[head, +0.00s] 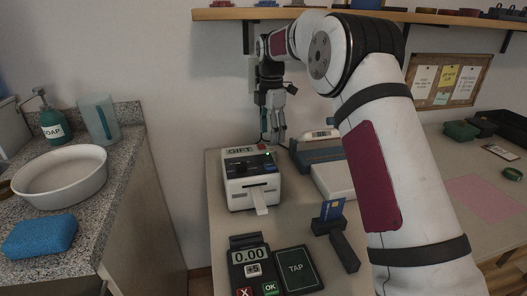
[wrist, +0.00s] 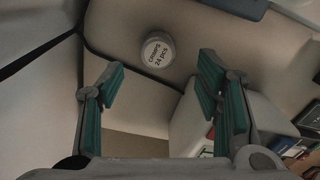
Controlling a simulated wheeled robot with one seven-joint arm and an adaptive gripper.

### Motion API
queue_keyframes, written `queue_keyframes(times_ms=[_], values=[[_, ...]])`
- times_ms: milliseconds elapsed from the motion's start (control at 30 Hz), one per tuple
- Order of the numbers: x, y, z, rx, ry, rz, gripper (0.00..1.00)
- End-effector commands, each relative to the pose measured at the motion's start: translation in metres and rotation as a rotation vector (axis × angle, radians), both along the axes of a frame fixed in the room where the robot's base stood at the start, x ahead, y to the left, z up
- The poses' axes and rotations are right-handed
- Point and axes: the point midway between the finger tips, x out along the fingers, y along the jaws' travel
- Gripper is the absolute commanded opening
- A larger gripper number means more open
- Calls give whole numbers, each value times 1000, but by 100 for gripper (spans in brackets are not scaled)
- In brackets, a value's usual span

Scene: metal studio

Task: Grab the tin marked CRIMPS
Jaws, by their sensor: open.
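The tin marked CRIMPS (wrist: 157,52) is a small round grey tin with a pale lid that reads "CRIMPS 24 pcs". It sits on the pale tabletop (wrist: 125,20), near a table edge, in the upper middle of the wrist view. My gripper (wrist: 160,75) is open and empty. Its green-padded fingers point towards the tin, which appears between and beyond the fingertips, apart from them. In the head view my gripper (head: 273,137) hangs fingers down behind the white GIFT machine (head: 250,183). I cannot make out the tin there.
The GIFT machine, a card reader (head: 249,270), a TAP pad (head: 297,270) and a card in a dark holder (head: 331,211) crowd the table's near left. A blue-grey device (head: 315,150) stands right of my gripper. A wall shelf (head: 235,14) is above.

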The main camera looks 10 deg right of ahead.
Motion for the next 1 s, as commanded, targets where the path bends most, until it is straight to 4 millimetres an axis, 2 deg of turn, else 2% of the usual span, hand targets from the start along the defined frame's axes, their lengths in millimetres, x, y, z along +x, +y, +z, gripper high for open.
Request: queue_keyframes(times_ms=[267, 500, 600, 900, 933, 1000], values=[[0, 0, -22, -1, 2, 0, 59], [-1, 0, -60, -1, 3, 0, 59], [-1, 0, -71, -1, 2, -1, 59], [-1, 0, -75, 0, 1, -1, 59], [-1, 0, -75, 0, 1, -1, 56], [-1, 0, -75, 0, 0, -1, 41]])
